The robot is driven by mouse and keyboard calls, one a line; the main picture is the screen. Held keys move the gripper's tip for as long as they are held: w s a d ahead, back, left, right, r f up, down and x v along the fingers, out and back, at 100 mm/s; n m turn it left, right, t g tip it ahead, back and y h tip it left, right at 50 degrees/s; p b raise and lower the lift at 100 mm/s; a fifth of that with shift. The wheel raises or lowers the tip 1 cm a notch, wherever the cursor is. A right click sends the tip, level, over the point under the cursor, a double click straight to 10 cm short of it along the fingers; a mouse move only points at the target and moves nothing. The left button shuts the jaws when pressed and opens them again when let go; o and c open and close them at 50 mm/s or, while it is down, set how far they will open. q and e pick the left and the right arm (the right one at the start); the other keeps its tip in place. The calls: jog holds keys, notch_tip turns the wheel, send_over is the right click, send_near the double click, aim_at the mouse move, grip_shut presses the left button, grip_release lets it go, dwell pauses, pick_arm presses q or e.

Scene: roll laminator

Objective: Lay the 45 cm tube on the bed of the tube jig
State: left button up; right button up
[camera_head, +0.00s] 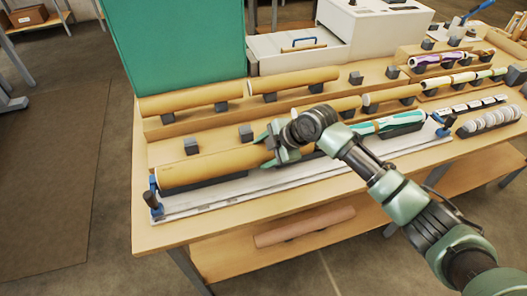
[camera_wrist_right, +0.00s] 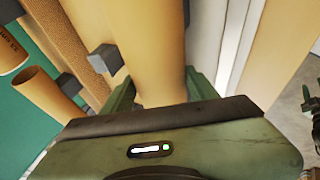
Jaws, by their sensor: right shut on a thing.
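A thick tan tube (camera_head: 210,166) is along the left half of the tube jig, over its dark bed (camera_head: 222,180). It looks level and parallel to the bed; whether it touches the bed or hangs just above, I cannot tell. My right gripper (camera_head: 279,150) is shut around the tube near its right end. The right wrist view shows the tube (camera_wrist_right: 145,40) between the two fingers of the gripper (camera_wrist_right: 158,95). The jig has a long pale metal base (camera_head: 235,196) with a blue clamp (camera_head: 154,194) at its left end. My left gripper is not in view.
Other tan tubes (camera_head: 190,100) rest on grey blocks behind the jig. A teal and white object (camera_head: 378,126) lies on the jig's right half. A green panel (camera_head: 175,45) and a white machine (camera_head: 375,30) stand behind. A brownish-pink tube (camera_head: 305,226) lies on the lower shelf.

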jog(key=o, duration=1.6)
jog(key=b+v, duration=0.2)
jog(key=v, duration=0.5)
jog(key=shift+s+d+r, duration=0.1)
jog(key=shift+d+r, duration=0.1)
jog(key=shift+r, duration=0.15)
jog(key=shift+d+f, duration=0.1)
